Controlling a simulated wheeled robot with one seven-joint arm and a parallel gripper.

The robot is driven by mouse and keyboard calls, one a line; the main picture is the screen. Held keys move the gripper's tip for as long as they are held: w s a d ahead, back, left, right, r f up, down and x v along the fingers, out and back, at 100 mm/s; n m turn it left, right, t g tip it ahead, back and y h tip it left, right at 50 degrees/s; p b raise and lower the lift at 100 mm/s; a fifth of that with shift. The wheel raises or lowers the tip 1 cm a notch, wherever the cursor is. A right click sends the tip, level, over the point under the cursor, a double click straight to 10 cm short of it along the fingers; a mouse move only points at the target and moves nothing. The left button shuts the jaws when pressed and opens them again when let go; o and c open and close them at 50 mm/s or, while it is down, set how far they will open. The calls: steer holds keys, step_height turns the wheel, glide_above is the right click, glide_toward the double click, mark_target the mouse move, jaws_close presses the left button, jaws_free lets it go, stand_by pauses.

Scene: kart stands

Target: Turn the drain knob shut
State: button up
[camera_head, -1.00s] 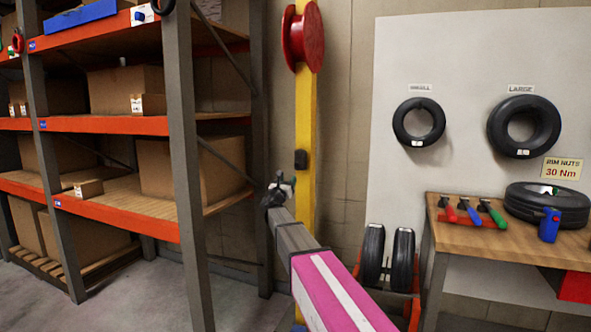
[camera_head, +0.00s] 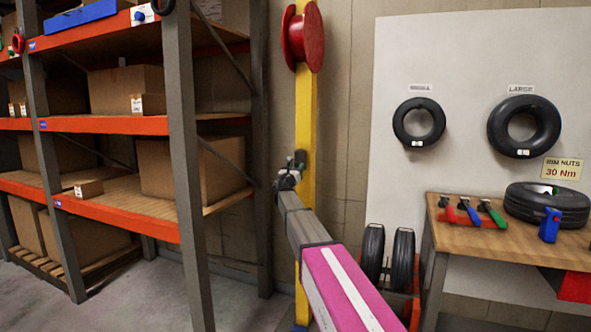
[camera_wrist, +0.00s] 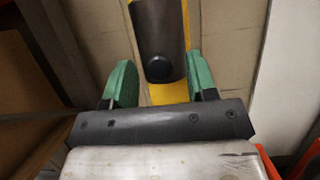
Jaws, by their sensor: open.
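The yellow post (camera_head: 306,110) stands against the wall with a small dark fitting (camera_head: 300,157) on its front, at the height of my gripper (camera_head: 290,172). In the wrist view a dark, rounded housing (camera_wrist: 158,25) with a round black knob-like end (camera_wrist: 160,68) sits in front of the yellow post (camera_wrist: 170,94). It lies between the two green fingers of my gripper (camera_wrist: 162,80), which is open, with gaps on both sides. I cannot tell for sure that this is the drain knob; no label shows on it.
A red reel (camera_head: 303,38) is at the post's top. Grey-and-orange shelving (camera_head: 180,180) with boxes stands close on the left. To the right are a small tyre rack (camera_head: 372,255), a workbench (camera_head: 480,225) with tools and a tyre, and a white tyre board (camera_head: 460,60).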

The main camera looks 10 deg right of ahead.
steer(key=c, duration=0.9)
